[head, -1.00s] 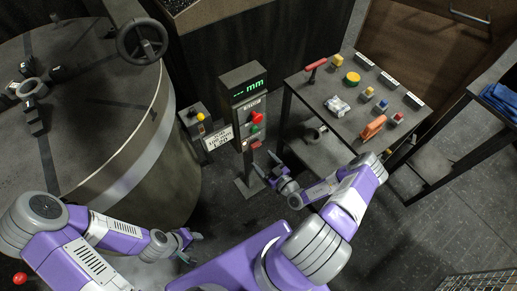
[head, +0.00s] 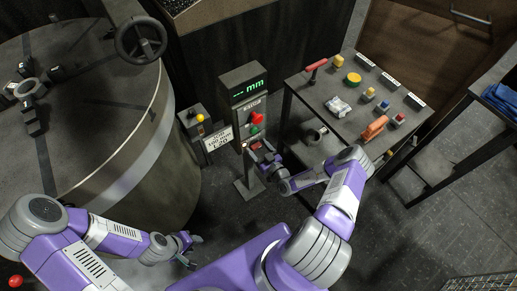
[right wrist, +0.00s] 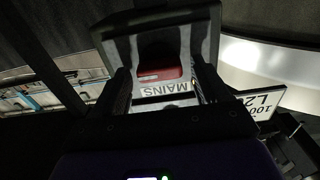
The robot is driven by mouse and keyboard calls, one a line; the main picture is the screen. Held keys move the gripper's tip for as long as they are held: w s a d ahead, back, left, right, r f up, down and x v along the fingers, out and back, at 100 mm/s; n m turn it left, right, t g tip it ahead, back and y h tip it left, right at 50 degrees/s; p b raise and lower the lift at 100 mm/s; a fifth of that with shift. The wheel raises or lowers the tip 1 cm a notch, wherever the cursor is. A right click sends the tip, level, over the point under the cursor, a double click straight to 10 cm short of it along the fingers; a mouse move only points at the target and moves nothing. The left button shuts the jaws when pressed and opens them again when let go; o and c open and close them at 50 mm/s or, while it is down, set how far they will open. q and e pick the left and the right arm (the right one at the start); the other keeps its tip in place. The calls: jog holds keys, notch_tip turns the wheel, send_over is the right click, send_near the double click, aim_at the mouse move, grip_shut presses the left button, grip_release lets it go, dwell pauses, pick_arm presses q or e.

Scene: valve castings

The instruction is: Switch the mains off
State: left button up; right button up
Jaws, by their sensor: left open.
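The control post (head: 243,95) stands in the middle of the head view, with a green display reading "mm" after dashes. A red rocker switch (right wrist: 162,62) sits in a recessed grey housing above a "MAINS" label (right wrist: 168,89), which appears upside down in the right wrist view. My right gripper (head: 263,160) is at the lower front of the post. Its dark fingers (right wrist: 165,92) stand apart on either side of the label, just short of or at the switch; contact cannot be told. My left gripper (head: 190,249) is open and empty above the floor, lower left.
A red mushroom button (head: 257,119) and a green button (head: 255,130) sit higher on the post. A small box with a yellow knob (head: 200,118) and a white sign (head: 217,136) stand left of it. A table (head: 345,85) with several coloured parts is at right.

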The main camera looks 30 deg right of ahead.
jog(key=c, duration=0.9)
jog(key=shift+n, duration=0.3)
jog(key=n+p, duration=0.1)
jog(key=n, duration=0.2)
jog(key=shift+a+n, duration=0.1)
jog(key=shift+n, duration=0.2)
jog(key=n+p, duration=0.1)
jog(key=n, duration=0.3)
jog(key=shift+a+n, duration=0.1)
jog(key=shift+n, duration=0.2)
jog(key=n+p, duration=0.1)
jog(key=n, duration=0.3)
jog(key=shift+f, duration=0.15)
jog(key=n+p, duration=0.1)
jog(key=n, duration=0.4)
jog(key=shift+f, duration=0.1)
jog(key=shift+n, duration=0.3)
